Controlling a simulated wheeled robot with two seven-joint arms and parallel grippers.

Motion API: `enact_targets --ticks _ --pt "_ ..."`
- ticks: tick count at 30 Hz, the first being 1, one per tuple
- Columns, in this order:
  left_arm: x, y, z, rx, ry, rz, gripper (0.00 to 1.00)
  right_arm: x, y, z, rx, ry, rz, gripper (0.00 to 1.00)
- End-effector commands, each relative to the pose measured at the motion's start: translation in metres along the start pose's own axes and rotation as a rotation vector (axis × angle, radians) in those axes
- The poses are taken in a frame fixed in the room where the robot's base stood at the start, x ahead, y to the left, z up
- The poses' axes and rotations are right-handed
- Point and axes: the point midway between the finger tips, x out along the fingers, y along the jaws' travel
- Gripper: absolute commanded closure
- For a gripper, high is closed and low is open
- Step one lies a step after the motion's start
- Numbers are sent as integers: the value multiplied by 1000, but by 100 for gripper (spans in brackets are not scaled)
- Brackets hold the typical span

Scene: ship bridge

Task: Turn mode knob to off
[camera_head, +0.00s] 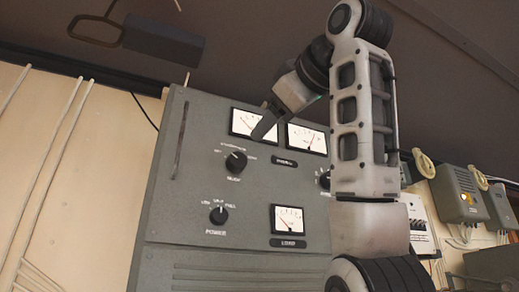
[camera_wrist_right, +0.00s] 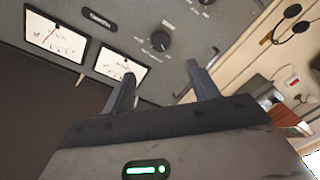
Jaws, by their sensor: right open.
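The mode knob (camera_head: 236,161) is a round black knob on the upper part of the grey control panel (camera_head: 180,225), with small position labels above it. Which label it points at is too small to tell. It also shows in the right wrist view (camera_wrist_right: 160,41), in front of the fingers. My right gripper (camera_head: 262,128) is by the panel, above and to the right of the knob, overlapping the left meter in the head view. In the right wrist view its two fingers (camera_wrist_right: 161,70) are apart, with nothing between them. My left gripper is out of view.
A power knob (camera_head: 218,215) sits below the mode knob. Two meters (camera_head: 307,139) are above, and a third meter (camera_head: 288,219) is lower right. Another knob (camera_head: 325,179) is partly hidden by my right arm. Grey boxes (camera_head: 458,193) hang on the right wall.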

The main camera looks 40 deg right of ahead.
Motion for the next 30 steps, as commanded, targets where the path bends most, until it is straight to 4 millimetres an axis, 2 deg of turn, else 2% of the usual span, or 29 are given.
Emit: enact_targets --ticks 3,7,30 --pt "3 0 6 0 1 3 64 -18 -2 1 -1 1 0 41" --pt "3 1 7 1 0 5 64 -27 -1 0 -1 1 0 41" --pt "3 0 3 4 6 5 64 -29 0 0 0 0 0 41"
